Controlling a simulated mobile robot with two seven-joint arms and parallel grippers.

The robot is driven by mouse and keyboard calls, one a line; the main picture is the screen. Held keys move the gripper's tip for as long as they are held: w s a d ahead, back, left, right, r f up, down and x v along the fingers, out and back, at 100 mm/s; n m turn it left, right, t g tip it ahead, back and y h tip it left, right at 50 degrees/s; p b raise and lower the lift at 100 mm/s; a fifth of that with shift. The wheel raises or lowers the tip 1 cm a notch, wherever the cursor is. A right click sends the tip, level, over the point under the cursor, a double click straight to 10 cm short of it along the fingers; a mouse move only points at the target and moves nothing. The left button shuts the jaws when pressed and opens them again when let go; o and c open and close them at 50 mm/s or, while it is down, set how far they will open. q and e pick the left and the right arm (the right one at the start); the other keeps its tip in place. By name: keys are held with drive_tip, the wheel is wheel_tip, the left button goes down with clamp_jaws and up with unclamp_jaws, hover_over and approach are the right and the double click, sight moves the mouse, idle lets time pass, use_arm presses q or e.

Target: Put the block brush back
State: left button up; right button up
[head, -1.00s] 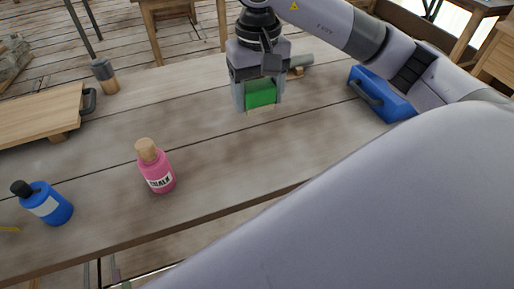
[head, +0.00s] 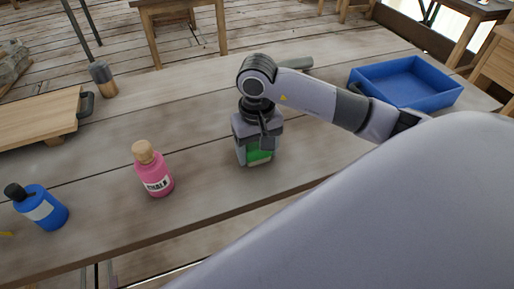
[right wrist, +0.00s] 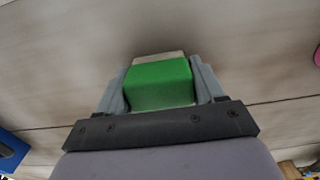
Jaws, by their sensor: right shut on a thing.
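The block brush is a green block with a pale underside. In the head view the brush (head: 260,156) is between the fingers of my right gripper (head: 256,160), over the middle of the table. In the right wrist view the brush (right wrist: 158,84) sits between both fingers of my right gripper (right wrist: 161,88), its pale part facing the wood. The gripper is shut on it. The brush is low over the tabletop; I cannot tell whether it touches. The fingers hide part of it. My left gripper is not in view.
A blue open tray (head: 403,106) stands at the right and looks empty. A pink chalk bottle (head: 155,178) and a blue bottle (head: 48,212) stand to the left. A wooden board (head: 38,118) and a dark-topped cylinder (head: 103,80) are farther back. A grey-green bar (head: 296,64) lies behind my arm.

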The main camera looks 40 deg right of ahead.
sight(257, 143)
drive_tip(key=shift+f, duration=0.1)
drive_tip(key=shift+f, duration=0.15)
drive_tip(key=o, duration=0.9)
drive_tip(key=shift+r, duration=0.55)
wheel_tip(257, 143, up, 11)
drive_tip(key=shift+r, duration=0.2)
